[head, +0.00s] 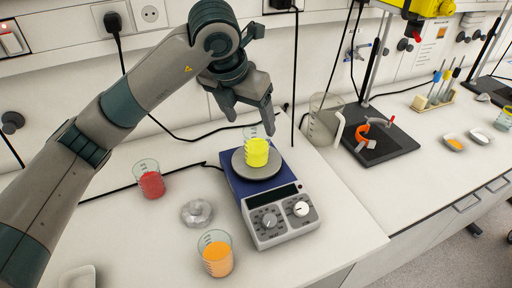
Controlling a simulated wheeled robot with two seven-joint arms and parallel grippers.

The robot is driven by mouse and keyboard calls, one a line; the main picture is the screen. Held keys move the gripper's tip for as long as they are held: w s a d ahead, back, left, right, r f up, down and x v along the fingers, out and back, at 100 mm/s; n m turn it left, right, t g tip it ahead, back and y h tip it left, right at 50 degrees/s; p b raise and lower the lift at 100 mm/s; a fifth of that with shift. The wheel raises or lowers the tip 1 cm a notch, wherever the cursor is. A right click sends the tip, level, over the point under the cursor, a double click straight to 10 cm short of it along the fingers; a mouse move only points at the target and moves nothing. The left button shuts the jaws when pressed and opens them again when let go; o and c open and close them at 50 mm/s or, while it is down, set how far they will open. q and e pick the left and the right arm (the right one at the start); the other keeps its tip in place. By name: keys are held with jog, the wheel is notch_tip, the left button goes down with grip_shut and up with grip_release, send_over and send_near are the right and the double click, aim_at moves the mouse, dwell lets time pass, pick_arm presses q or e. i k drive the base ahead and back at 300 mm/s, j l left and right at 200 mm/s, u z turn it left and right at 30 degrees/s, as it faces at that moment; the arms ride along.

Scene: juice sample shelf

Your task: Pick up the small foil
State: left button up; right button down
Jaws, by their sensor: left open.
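A small crumpled silver foil (197,212) lies on the white bench, left of the blue scale (241,188). It sits between a beaker of red juice (151,184) and a beaker of orange juice (217,258). My left gripper (254,128) is open, pointing down, above and around the top of a beaker of yellow juice (257,155) that stands on the scale's round plate. I cannot tell whether its fingers touch that beaker. The gripper is up and to the right of the foil, well apart from it. My right gripper is not in view.
A large empty glass beaker (325,118) and a dark stand base (380,143) with an orange clamp are at the right. A white dish (77,277) is at the lower left. Cables run along the back wall.

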aim_at(197, 213)
jog(key=i+l+u, duration=0.1)
jog(key=l+u, duration=1)
jog(key=l, duration=0.25)
